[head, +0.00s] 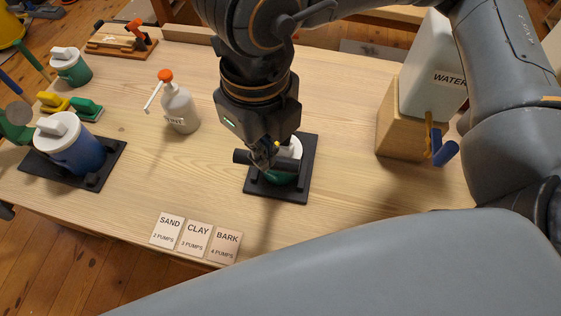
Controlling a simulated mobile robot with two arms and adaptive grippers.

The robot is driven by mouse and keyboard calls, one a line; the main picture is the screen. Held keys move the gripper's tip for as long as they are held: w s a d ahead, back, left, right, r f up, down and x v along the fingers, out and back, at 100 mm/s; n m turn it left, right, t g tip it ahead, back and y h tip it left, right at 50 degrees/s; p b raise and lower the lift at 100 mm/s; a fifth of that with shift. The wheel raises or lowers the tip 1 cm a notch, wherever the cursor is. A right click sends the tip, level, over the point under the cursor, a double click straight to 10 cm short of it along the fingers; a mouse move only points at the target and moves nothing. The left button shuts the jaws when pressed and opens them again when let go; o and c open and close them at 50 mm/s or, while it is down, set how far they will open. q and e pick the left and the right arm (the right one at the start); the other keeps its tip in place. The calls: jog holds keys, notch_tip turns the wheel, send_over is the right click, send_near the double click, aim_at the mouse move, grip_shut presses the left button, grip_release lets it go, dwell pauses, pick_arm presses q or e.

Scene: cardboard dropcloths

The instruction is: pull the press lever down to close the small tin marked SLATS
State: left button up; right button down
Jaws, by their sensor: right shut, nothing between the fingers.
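A black press base (302,188) stands on the table, right of centre. A small green tin (283,178) with a white lid (291,148) sits on it, partly hidden by my right gripper. No SLATS marking is readable. A black bar (247,157), apparently the press lever's handle, shows across the front of the tin at lid height. My right gripper (266,162) points down right at the bar and is shut with nothing between its fingers. I cannot tell whether it touches the bar.
A blue tin (82,158) with a white lid stands on another black base at left. A white pump bottle (180,110) stands between. Cards (195,238) lie at the front edge. A WATER container (425,75) on a wooden block (394,125) stands right.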

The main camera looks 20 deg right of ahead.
jog(key=shift+w+d+r, duration=0.15)
jog(key=shift+r, duration=0.35)
jog(key=shift+w+d+r+p, duration=0.15)
jog(key=shift+w+r+p, duration=0.2)
jog(key=shift+r, duration=0.25)
jog(key=shift+w+d+r+p, duration=0.2)
jog(key=shift+r+p, duration=0.15)
jog(key=shift+r, duration=0.25)
jog(key=shift+w+r, duration=0.1)
jog(key=shift+r, duration=0.05)
jog(key=shift+w+d+r+p, duration=0.2)
jog(key=shift+w+r+p, duration=0.1)
jog(key=shift+r, duration=0.15)
jog(key=shift+w+d+r+p, duration=0.15)
jog(key=shift+w+d+r, duration=0.1)
jog(key=shift+r, duration=0.3)
jog(key=shift+w, duration=0.1)
